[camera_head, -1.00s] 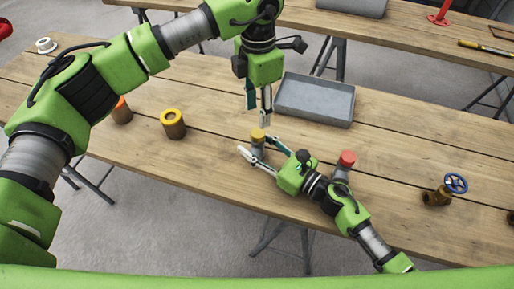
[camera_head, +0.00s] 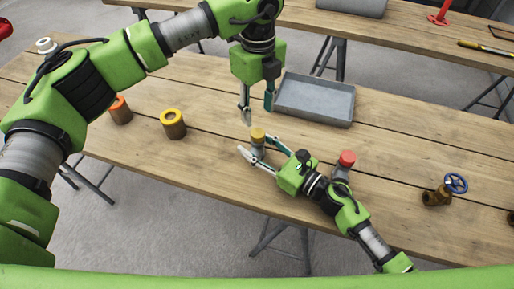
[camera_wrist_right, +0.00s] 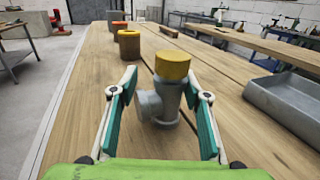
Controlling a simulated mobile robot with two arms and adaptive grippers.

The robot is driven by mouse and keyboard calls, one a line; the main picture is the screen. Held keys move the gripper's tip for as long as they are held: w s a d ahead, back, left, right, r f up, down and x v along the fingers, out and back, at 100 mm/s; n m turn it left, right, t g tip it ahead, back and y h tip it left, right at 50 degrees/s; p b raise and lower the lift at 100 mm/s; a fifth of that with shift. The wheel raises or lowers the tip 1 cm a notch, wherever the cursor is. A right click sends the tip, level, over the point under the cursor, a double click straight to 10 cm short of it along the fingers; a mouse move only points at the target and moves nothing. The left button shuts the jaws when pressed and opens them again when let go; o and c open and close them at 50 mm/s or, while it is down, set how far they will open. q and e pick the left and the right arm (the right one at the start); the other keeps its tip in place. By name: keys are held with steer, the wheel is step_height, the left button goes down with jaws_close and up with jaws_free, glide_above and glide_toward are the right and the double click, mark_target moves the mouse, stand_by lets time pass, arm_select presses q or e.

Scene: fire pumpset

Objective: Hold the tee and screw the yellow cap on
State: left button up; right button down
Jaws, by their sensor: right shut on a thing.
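My left gripper (camera_head: 257,111) points down just above the cap. Its two fingers are apart and nothing is between them.
A grey tray (camera_head: 340,117) lies behind the tee. A red-topped fitting (camera_head: 346,160) stands close to my right arm. A brown piece with a yellow top (camera_head: 173,125) and an orange-topped one (camera_head: 121,112) stand to the left. A blue-wheeled valve (camera_head: 455,184) is at the right.

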mark_target(258, 132)
arm_select(q)
steer(key=shift+n, duration=0.9)
steer(key=shift+f, duration=4)
